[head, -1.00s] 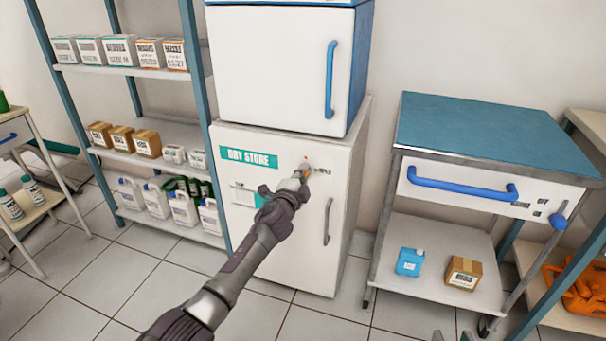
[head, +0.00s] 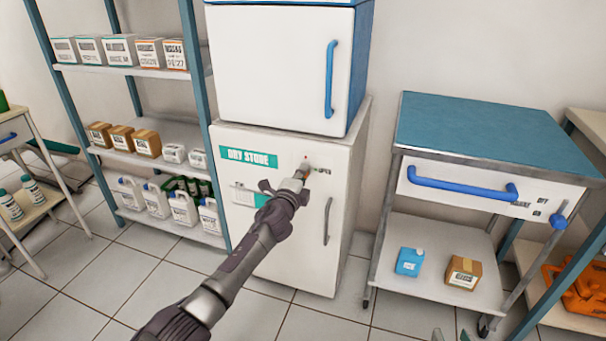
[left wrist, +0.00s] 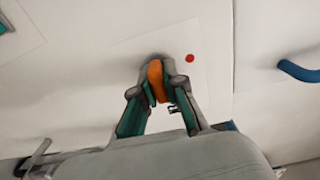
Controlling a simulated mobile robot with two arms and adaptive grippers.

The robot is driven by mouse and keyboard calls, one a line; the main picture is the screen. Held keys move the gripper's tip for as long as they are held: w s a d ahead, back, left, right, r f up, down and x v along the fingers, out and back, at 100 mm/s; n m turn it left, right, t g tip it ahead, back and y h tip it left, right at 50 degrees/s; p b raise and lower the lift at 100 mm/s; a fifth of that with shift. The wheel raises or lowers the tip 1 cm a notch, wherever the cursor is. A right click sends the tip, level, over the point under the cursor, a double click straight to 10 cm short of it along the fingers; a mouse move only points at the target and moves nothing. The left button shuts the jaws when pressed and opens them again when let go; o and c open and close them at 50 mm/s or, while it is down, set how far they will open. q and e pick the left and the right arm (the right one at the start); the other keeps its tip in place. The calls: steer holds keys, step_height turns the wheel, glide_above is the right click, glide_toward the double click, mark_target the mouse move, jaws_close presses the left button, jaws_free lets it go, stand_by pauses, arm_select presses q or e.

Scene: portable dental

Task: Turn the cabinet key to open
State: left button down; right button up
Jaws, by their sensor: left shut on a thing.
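The white cabinet labelled DRY STORE (head: 270,250) stands in the middle of the head view, its door closed. An orange key (left wrist: 156,80) sits at the lock on its upper door, below a red dot (left wrist: 190,58). My left gripper (head: 299,176) reaches up to the lock. In the left wrist view its two fingers (left wrist: 157,92) are shut on the orange key, and the lock behind is mostly hidden. The door's grey handle (head: 327,222) is to the right, below the lock. Only the tips of my right gripper (head: 452,336) show at the bottom edge, spread apart and empty.
A white cabinet with a blue handle (head: 330,80) is stacked on top. A shelf rack (head: 170,130) with boxes and jugs stands left. A blue-topped cart (head: 490,130) stands right. The tiled floor (head: 150,285) in front is clear.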

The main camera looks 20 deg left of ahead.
arm_select(q)
steer(key=c, duration=1.2)
jaws_free()
steer(key=s, duration=1.2)
steer(key=shift+a, duration=0.2)
